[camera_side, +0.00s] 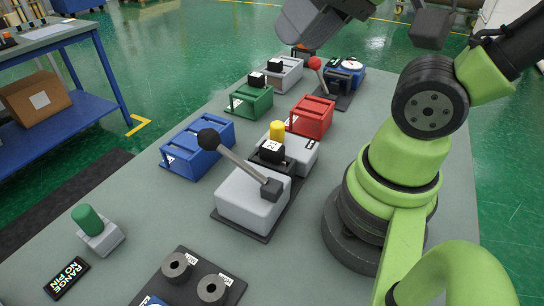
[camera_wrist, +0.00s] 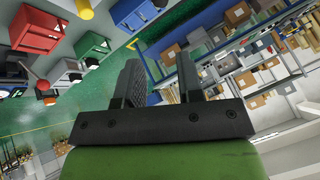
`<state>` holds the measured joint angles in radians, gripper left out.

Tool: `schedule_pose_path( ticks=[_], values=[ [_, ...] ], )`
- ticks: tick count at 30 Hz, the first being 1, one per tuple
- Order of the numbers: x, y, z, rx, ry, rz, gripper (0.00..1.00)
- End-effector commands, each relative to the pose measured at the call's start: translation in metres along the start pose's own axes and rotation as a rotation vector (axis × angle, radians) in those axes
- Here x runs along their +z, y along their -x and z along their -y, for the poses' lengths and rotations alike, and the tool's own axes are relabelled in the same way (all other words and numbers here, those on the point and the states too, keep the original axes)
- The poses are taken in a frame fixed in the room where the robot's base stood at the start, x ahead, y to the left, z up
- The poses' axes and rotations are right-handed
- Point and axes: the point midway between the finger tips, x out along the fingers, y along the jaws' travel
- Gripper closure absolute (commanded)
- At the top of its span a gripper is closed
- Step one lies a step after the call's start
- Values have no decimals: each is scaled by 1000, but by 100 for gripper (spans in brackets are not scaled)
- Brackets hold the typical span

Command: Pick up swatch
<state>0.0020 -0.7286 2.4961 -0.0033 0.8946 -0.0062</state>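I cannot make out a thing that is clearly a swatch in either view. My gripper (camera_wrist: 158,66) shows in the wrist view with its two dark fingers apart. Nothing shows between the fingers, only the far room behind them. In the side view my arm is raised above the table; my fingertips cannot be made out there.
The grey table (camera_side: 358,122) bears a blue box (camera_side: 205,150), a green box (camera_side: 249,100), a red box (camera_side: 311,118), a lever unit (camera_side: 252,200), a black label (camera_side: 67,279), a green-knobbed block (camera_side: 99,234) and dark rollers (camera_side: 177,267). A shelf rack (camera_wrist: 250,75) stands far off.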

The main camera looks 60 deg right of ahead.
Motion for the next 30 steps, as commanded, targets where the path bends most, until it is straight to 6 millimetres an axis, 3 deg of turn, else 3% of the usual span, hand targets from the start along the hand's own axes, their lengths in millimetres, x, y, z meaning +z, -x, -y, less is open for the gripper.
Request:
schedule_pose_path(
  ticks=[5, 10, 18, 30],
  values=[
    [-11, -27, -10, 88, 52, 104, 66],
    [-20, -71, -31, 192, 149, 269, 66],
    [-12, -132, -67, 268, 290, 508, 66],
    [8, -170, -88, 276, 337, 586, 66]
  ],
)
